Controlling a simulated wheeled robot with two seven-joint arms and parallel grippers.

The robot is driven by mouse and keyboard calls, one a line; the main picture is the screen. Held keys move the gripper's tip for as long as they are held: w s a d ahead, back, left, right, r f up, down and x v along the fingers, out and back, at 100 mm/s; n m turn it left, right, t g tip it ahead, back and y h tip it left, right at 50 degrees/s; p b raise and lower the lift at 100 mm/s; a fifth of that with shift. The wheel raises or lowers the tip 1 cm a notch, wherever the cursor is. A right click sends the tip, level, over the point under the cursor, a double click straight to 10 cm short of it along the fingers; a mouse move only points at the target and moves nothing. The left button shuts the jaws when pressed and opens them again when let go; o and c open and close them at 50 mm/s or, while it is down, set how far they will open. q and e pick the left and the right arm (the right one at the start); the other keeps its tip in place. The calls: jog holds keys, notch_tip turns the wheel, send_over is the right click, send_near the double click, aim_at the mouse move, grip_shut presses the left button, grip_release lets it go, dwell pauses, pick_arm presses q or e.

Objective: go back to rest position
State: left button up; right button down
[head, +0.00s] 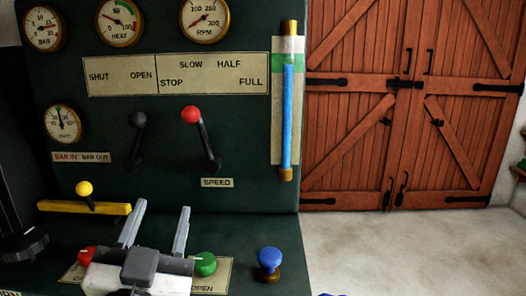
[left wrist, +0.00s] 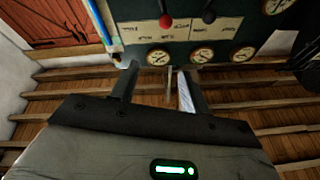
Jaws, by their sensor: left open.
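My left gripper (head: 160,208) is low in the head view, in front of the lower part of a dark green control panel (head: 240,130). Its two grey fingers point up and stand apart with nothing between them. In the left wrist view the open fingers (left wrist: 157,72) also show empty, with the panel appearing upside down beyond them. The gripper body covers part of the panel's lower ledge and its labels. My right gripper is not in view.
A red knob (head: 87,256), a green knob (head: 205,264) and a blue knob (head: 269,262) sit near the gripper. Above are a yellow-knobbed lever (head: 85,190), a black-knobbed lever (head: 137,125) and a red-knobbed lever (head: 195,125).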

pick_arm(q)
notch_tip(320, 180, down, 14)
jog(key=g+h+p, duration=0.2)
jog(key=g+p, duration=0.1)
jog(key=g, duration=0.2)
jog(key=s+f+g+h+p, duration=0.1)
jog(key=s+f+g, duration=0.2)
jog(key=s+f, duration=0.2)
jog(key=s+f+g+p, duration=0.2)
jog(key=s+f, duration=0.3)
jog(key=f, duration=0.5)
jog(key=shift+s+f+n+g+h, duration=0.3)
jog(key=shift+g+h, duration=0.1)
jog(key=shift+g, duration=0.4)
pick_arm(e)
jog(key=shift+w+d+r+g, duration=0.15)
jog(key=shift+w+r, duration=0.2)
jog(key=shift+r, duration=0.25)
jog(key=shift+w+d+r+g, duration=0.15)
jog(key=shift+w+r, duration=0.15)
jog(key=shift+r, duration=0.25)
pick_arm(q)
jog(key=shift+w+r, duration=0.1)
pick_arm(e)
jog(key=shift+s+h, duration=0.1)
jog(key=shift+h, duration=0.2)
